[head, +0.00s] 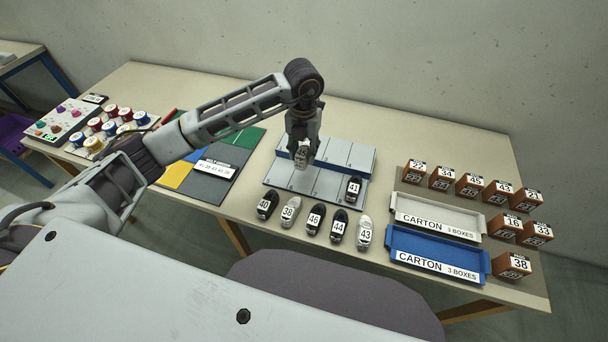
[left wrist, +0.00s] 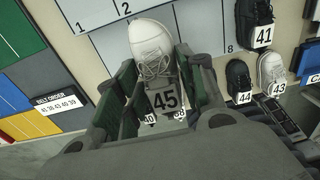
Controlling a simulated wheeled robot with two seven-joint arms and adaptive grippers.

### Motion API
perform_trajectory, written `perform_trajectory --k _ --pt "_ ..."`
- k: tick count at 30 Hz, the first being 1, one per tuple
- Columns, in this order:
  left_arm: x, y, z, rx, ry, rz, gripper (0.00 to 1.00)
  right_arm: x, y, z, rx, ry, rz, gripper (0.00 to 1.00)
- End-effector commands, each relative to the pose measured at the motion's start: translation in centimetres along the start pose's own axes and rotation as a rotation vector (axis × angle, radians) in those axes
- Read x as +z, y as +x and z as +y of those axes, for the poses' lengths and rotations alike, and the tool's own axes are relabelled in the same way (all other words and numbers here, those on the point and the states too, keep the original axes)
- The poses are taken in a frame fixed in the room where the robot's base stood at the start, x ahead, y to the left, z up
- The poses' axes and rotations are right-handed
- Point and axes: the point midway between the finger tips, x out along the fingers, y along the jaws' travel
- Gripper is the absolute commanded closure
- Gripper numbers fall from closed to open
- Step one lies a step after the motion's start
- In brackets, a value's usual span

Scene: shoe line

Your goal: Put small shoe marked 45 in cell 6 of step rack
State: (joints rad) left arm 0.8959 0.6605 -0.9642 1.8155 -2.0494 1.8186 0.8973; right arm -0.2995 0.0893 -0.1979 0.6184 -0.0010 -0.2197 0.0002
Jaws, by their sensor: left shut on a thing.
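The small white shoe marked 45 (left wrist: 152,50) is between the green-padded fingers of my left gripper (left wrist: 157,80). In the head view my left gripper (head: 303,140) points down over the step rack (head: 325,187), and the shoe shows pale at its tips. The gripper is shut on the shoe. The grey rack has an upper and a lower step of cells; digits 1, 2 and 8 show in the left wrist view. Cell 6's digit is hidden behind the shoe and gripper. I cannot tell whether the shoe touches the rack. My right gripper is out of view.
A black shoe marked 41 (head: 353,189) stands at the lower step's right end. Several shoes, including one marked 46 (head: 315,219), line up in front of the rack. A white carton tray (head: 437,206), a blue one (head: 436,243) and brown boxes (head: 468,183) are at right.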

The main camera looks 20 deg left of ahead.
Motion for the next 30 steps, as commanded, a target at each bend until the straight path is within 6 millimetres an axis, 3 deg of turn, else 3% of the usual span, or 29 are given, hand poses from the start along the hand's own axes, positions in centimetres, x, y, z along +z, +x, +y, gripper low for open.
perform_trajectory --k 13,30 --pt "0.0 5.3 0.0 0.000 0.000 0.002 0.85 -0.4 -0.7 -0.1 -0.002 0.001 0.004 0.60" --pt "-0.1 6.6 0.0 0.000 0.000 0.002 0.85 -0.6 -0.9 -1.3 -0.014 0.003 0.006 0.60"
